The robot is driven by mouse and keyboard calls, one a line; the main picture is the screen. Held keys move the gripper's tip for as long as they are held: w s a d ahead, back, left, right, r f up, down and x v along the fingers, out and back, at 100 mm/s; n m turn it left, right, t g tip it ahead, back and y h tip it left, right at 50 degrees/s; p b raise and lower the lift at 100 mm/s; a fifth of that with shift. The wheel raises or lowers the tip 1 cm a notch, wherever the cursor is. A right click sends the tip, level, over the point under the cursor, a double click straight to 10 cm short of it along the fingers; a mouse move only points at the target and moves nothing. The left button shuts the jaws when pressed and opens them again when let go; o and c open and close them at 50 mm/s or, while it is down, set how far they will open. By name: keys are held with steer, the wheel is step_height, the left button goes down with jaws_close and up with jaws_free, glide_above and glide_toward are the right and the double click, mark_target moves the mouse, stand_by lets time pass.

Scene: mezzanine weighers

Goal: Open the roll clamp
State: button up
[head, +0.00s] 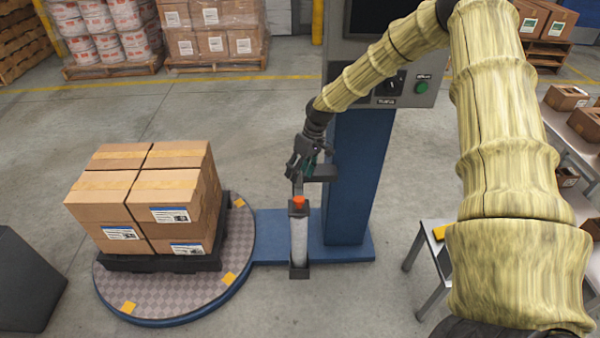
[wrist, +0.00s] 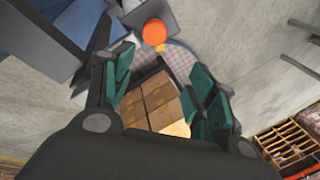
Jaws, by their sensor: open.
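The roll clamp looks to be the orange knob (head: 299,202) on top of an upright pale film roll (head: 299,242) beside the blue column. My gripper (head: 305,168) is open and empty, just above and behind the knob in the head view, near the dark bracket (head: 320,173). In the wrist view the orange knob (wrist: 155,32) shows beyond the spread green-padded fingers (wrist: 160,78), toward the top of the picture. It appears apart from the fingers. I cannot tell how the clamp is set.
Stacked cartons (head: 150,200) stand on a round turntable (head: 150,308) at left. A blue column (head: 352,180) carries a panel with a green button (head: 421,87) and a black knob. A table (head: 433,240) stands at right. Floor in front of the roll is clear.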

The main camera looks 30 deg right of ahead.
step_height(320, 180, up, 9)
steer(key=shift+r, duration=0.2)
stand_by(0.3)
stand_by(0.3)
steer(key=shift+a+f, duration=0.1)
